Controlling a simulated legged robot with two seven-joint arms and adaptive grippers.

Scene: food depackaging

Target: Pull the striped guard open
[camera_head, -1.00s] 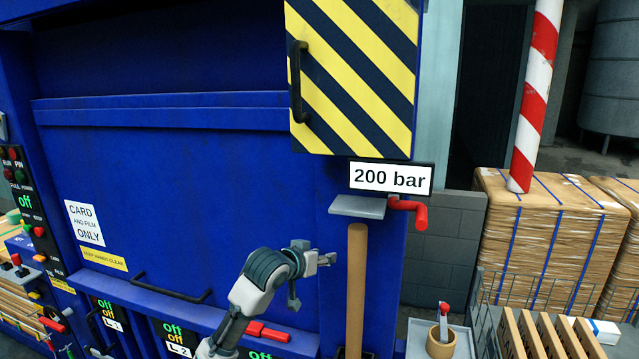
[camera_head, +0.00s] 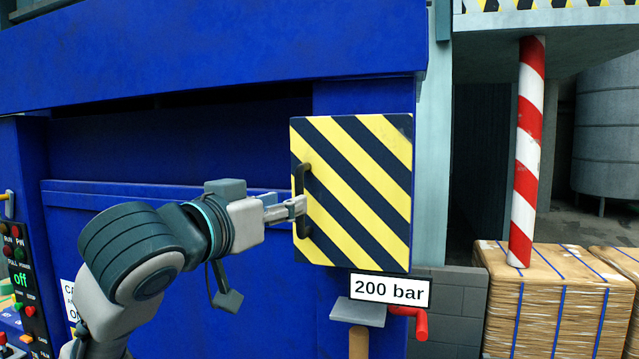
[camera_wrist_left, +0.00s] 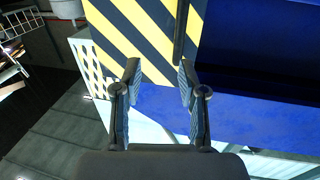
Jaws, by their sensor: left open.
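The striped guard (camera_head: 362,190) is a yellow and dark-blue striped panel, closed flat on the blue machine's front. Its black vertical bar handle (camera_head: 304,174) runs along its left edge. My left gripper (camera_head: 299,206) points right, with its fingertips at the handle's middle. In the left wrist view its two fingers are apart (camera_wrist_left: 158,73), with the striped guard (camera_wrist_left: 135,28) beyond them. There the dark handle (camera_wrist_left: 181,28) ends near the right fingertip. I cannot tell whether the fingers touch the handle or straddle it. My right gripper is out of view.
Below the guard are a "200 bar" sign (camera_head: 390,290), a grey plate (camera_head: 358,312) and a red lever (camera_head: 421,324). A red-and-white pole (camera_head: 527,150) and wrapped pallets (camera_head: 555,300) stand at the right. Control buttons (camera_head: 18,250) line the left edge.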

